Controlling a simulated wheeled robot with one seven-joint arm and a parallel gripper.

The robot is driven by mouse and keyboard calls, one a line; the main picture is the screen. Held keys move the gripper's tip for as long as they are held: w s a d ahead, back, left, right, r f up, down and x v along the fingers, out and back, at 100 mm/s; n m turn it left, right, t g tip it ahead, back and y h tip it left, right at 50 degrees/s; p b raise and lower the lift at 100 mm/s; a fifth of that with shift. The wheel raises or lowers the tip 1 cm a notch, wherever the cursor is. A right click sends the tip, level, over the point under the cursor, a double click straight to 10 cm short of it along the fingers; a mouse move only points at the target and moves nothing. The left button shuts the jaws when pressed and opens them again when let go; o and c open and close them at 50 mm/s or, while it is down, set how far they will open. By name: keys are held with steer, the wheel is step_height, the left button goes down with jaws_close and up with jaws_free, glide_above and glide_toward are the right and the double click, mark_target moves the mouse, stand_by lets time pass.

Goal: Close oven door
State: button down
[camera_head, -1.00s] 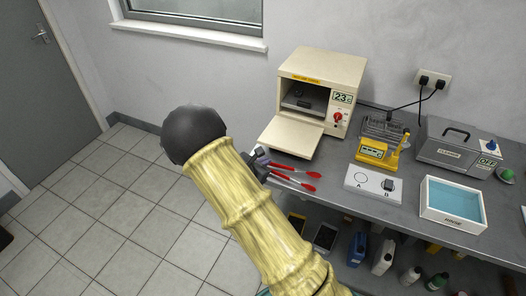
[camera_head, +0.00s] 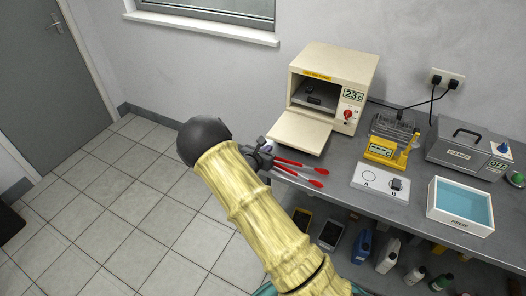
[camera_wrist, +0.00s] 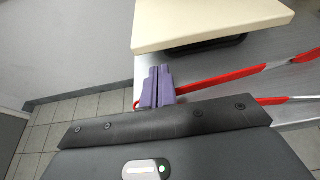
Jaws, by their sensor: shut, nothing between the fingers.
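The oven (camera_head: 332,85) is a cream box at the back of the grey bench, with a display reading 23. Its door (camera_head: 299,131) is folded down and open, lying roughly flat in front of the chamber. A dark object sits on the tray inside. The door's cream panel (camera_wrist: 205,22) fills the top of the wrist view. My gripper (camera_wrist: 157,72) has purple fingers, shut together with nothing between them. It is just in front of the door's edge and apart from it in the wrist view. In the head view my arm partly hides the gripper (camera_head: 265,149).
Red-handled tools (camera_head: 300,169) lie on the bench by the gripper. A white A/B plate (camera_head: 380,182), a yellow device (camera_head: 388,150), a blue-filled tray (camera_head: 460,205) and a grey bath (camera_head: 468,150) stand to the right.

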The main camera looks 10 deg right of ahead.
steer(key=x, duration=0.4)
steer(key=shift+w+d+f+p, duration=0.15)
steer(key=shift+w+d+p, duration=0.15)
steer(key=shift+p, duration=0.1)
steer(key=shift+a, duration=0.15)
